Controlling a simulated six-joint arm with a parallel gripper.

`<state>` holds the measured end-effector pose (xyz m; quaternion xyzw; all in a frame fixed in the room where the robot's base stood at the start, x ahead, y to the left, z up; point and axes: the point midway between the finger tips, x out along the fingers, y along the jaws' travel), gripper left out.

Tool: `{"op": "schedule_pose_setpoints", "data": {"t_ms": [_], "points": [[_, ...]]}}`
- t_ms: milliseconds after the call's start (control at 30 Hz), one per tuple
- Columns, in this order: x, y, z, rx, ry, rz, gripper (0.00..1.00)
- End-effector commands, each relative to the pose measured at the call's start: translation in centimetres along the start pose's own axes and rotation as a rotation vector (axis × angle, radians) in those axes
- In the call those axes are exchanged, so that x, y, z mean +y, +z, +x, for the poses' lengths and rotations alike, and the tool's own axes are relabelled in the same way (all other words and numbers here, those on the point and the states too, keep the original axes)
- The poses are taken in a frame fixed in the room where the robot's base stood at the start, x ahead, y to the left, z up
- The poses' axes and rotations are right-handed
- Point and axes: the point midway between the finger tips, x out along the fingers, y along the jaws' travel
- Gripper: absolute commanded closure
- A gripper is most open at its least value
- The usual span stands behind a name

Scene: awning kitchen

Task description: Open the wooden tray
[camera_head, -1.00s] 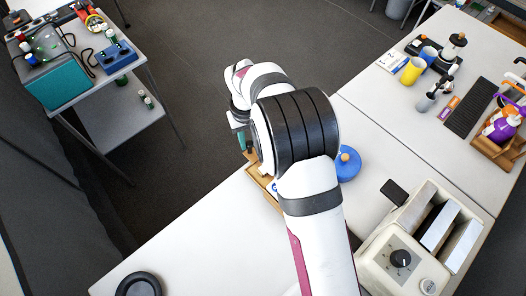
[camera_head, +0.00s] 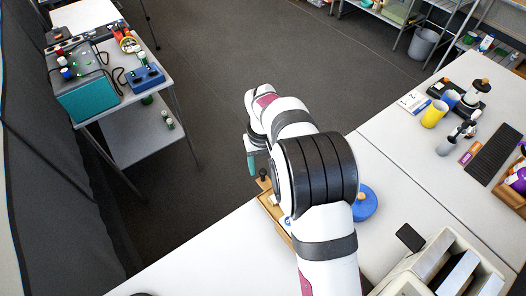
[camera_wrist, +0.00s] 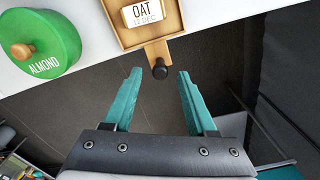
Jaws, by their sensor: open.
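The wooden tray (camera_wrist: 183,14) is at the top of the wrist view, with a wooden tab ending in a black knob (camera_wrist: 160,70) that sticks out past the white table edge. A box labelled OAT (camera_wrist: 143,12) lies in the tray. My gripper (camera_wrist: 159,73) is open; its teal fingertips appear on either side of the knob, with no contact visible. In the head view the tray (camera_head: 278,218) is mostly hidden behind my arm, and one teal finger (camera_head: 251,163) shows beside the knob (camera_head: 262,175).
A green round container labelled ALMOND (camera_wrist: 40,45) sits left of the tray in the wrist view. A blue round container (camera_head: 366,204) and a cream toaster (camera_head: 440,270) stand on the table (camera_head: 200,255). Dark floor lies beyond the edge. A side cart (camera_head: 130,110) stands at left.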

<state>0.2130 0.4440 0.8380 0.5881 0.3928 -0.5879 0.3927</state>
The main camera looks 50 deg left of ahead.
Motion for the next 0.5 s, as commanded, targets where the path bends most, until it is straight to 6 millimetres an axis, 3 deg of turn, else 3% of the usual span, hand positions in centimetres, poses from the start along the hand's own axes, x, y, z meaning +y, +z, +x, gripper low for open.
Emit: {"op": "schedule_pose_setpoints", "data": {"t_ms": [300,500], "points": [[0.0,-0.1,-9.8,0.006,0.001,0.001,0.43],[0.0,-0.1,-13.6,0.003,0.001,0.0,0.43]]}}
